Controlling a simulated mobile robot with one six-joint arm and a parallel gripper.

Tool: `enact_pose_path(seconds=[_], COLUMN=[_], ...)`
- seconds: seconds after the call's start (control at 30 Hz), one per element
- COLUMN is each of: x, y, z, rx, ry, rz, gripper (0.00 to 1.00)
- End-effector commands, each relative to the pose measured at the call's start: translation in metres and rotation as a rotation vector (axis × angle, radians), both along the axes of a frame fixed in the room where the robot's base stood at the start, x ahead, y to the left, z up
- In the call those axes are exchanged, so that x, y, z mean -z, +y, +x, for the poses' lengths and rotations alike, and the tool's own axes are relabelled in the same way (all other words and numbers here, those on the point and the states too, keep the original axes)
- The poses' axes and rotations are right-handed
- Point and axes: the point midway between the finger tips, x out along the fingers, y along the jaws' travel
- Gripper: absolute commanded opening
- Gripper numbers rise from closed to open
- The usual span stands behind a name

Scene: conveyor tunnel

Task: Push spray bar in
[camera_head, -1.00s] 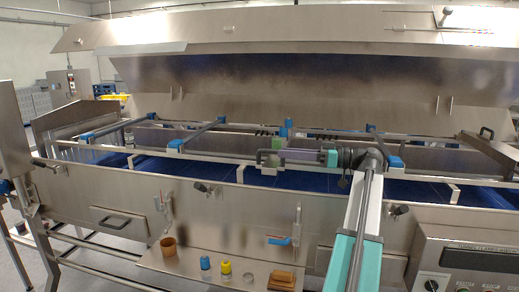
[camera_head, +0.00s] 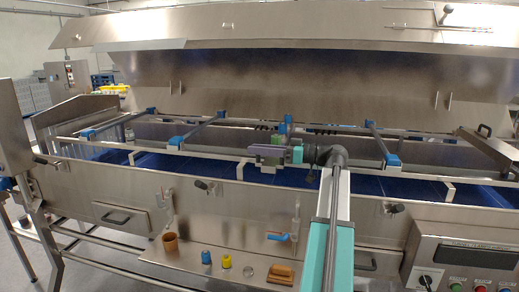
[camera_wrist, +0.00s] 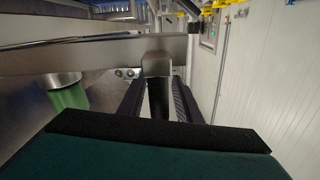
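Several spray bars lie across the tunnel in the head view, each with blue ends: a left one (camera_head: 120,121), a middle-left one (camera_head: 200,128) and a right one (camera_head: 380,143). A blue upright piece (camera_head: 282,128) shows just behind my gripper (camera_head: 256,154), which is over the front rail; the arm hides what lies below. In the wrist view, the two dark fingers of my gripper (camera_wrist: 158,108) stand apart. A dark round bar end (camera_wrist: 158,97) under a steel block (camera_wrist: 157,65) shows between them. I cannot tell whether the fingers touch it.
The raised steel hood (camera_head: 300,75) is above and behind the blue belt (camera_head: 210,172). A front ledge carries a brown cup (camera_head: 170,243), a blue-capped jar (camera_head: 206,257), a yellow-capped jar (camera_head: 227,261) and a brown brush (camera_head: 279,273). A control panel (camera_head: 470,260) stands at right.

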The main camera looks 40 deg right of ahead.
Motion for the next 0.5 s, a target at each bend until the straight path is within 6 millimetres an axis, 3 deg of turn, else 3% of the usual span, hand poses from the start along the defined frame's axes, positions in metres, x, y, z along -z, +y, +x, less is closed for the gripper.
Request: enact_pose_path(seconds=[0.13,0.3,0.5], x=[0.0001,0.0,-0.0002], y=[0.0,0.0001,0.0002], z=[0.0,0.0,0.0002], rx=[0.0,0.0,0.0], ry=[0.0,0.0,0.0], rz=[0.0,0.0,0.0], gripper=[0.28,0.0,0.0])
